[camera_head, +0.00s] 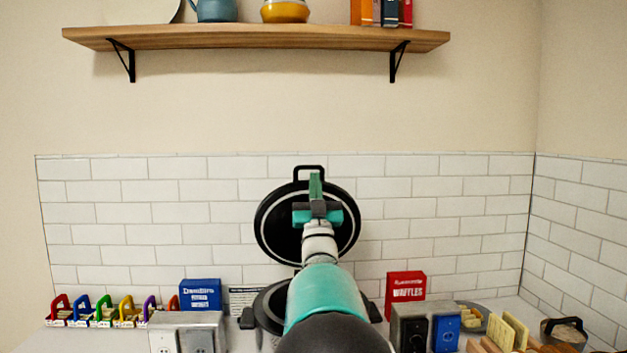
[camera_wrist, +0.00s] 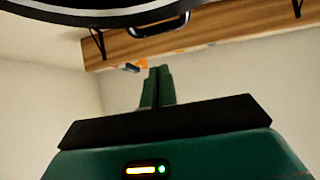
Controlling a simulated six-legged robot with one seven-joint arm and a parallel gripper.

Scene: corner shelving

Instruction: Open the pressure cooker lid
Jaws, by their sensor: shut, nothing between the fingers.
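The pressure cooker (camera_head: 268,308) stands on the counter, mostly hidden behind my arm. Its round black lid (camera_head: 272,230) with a pale ring is raised, standing almost upright above the pot's back, its underside towards me. The lid's handle loop (camera_head: 309,168) shows at the top. My gripper (camera_head: 316,185) is in front of the lid's upper half, pointing up, with its green fingers together and empty. In the wrist view my fingers (camera_wrist: 157,85) are closed, and the lid's edge (camera_wrist: 60,14) and handle (camera_wrist: 165,30) lie above them. I cannot tell whether they touch the lid.
A blue box (camera_head: 200,294) is left of the cooker and a red box (camera_head: 405,292) right of it. Colourful racks (camera_head: 103,312) stand far left, a toaster (camera_head: 425,325) at front right. A wooden shelf (camera_head: 255,38) hangs above. The wall between lid and shelf is clear.

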